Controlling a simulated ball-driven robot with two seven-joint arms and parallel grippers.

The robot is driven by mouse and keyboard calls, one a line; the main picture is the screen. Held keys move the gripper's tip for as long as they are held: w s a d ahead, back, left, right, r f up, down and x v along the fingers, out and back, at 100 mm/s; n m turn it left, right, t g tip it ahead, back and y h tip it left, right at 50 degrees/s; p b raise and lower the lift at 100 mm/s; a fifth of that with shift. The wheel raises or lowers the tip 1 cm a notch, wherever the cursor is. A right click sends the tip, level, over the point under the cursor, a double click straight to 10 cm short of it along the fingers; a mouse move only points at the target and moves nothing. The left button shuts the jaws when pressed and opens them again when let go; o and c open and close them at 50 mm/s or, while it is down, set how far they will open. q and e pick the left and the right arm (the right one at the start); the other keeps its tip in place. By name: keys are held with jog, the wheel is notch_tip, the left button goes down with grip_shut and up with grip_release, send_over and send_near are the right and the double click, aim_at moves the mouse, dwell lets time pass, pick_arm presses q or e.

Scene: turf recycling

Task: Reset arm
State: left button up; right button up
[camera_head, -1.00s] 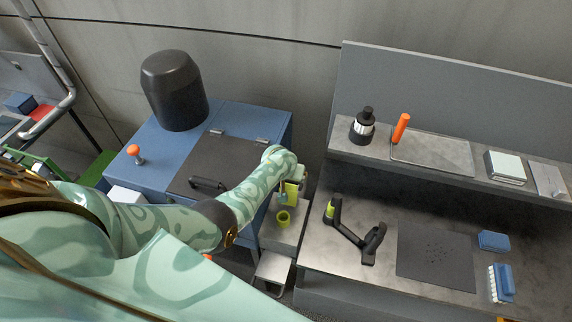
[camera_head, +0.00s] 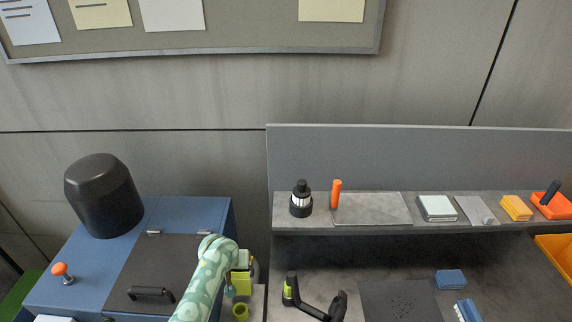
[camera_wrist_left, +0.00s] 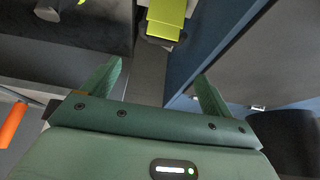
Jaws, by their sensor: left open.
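My left arm (camera_head: 212,275) comes up from the bottom of the head view, its hand beside the blue cabinet. In the left wrist view my left gripper (camera_wrist_left: 157,88) is open, with its two green fingers spread and nothing between them. A yellow-green block-like item (camera_head: 242,283) shows just right of the hand in the head view, with a small yellow-green cup (camera_head: 241,312) below it. A yellow-green piece (camera_wrist_left: 165,18) lies beyond the fingertips in the left wrist view, apart from them. My right gripper is not in view.
The blue cabinet (camera_head: 70,270) has a dark lid with a handle (camera_head: 151,293), an orange knob (camera_head: 60,269) and a black bin-like drum (camera_head: 103,195). At the right is a grey bench with a shelf (camera_head: 290,222) of small items. A black-handled tool (camera_head: 312,309) lies near the bench's left edge.

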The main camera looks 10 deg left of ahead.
pick_arm(q)
jog(key=s+a+r+m+t+y, duration=0.15)
jog(key=s+r+m, duration=0.35)
jog(key=s+r, duration=0.6)
jog(key=s+r+m+y, duration=0.2)
jog(key=s+r+m, duration=0.35)
jog(key=s, duration=0.85)
jog(key=s+d+f+n+g+h+b, duration=0.15)
jog(key=f+b, duration=0.75)
jog(key=f, duration=1.4)
jog(key=s+d+f+g+h+b, duration=0.2)
jog(key=f+b, duration=0.7)
jog(key=f, duration=1.4)
jog(key=s+f+n+g+b, duration=0.1)
jog(key=s+f+b, duration=0.5)
jog(key=s+f, duration=0.4)
jog(key=s+d+f+n+g+h+b, duration=0.1)
jog(key=s+f+b, duration=0.5)
jog(key=f, duration=1.1)
jog(key=s, duration=0.4)
jog(key=shift+s+n+b, duration=0.25)
jog(key=shift+n+b, duration=0.05)
jog(key=shift+g, duration=0.3)
